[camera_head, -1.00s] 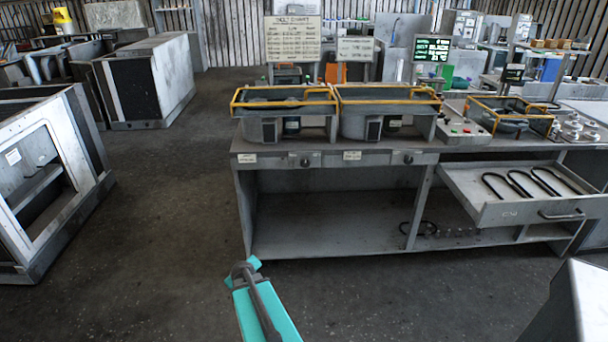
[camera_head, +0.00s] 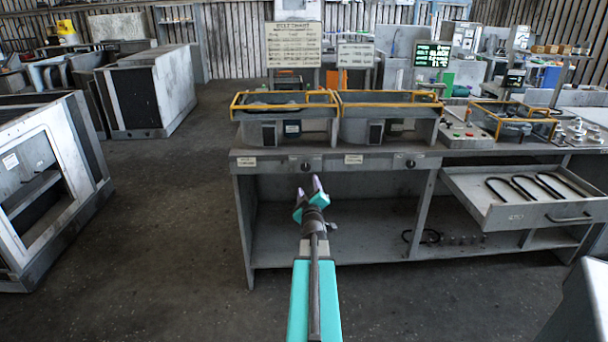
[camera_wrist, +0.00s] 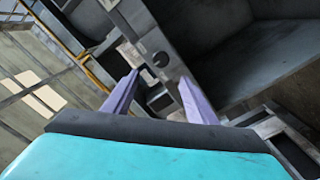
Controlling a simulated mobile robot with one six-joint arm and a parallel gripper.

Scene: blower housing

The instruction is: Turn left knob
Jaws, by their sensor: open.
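The left knob (camera_head: 306,164) is a small dark round knob on the grey front panel of the workbench, below the left basin. My gripper (camera_head: 309,188) is in front of the panel, appearing just below this knob in the head view. Its two pale purple fingers are spread apart with nothing between them. In the wrist view, a dark round knob (camera_wrist: 160,59) shows just beyond the gap between the fingertips (camera_wrist: 158,76), apart from them. It appears to be the left knob. The right knob (camera_head: 410,163) sits farther right on the same panel.
The workbench (camera_head: 330,160) carries two basins with yellow rails. A white label (camera_head: 246,162) is left of the left knob, another (camera_head: 353,159) right of it. An open drawer (camera_head: 520,213) with bent dark rods juts out at right.

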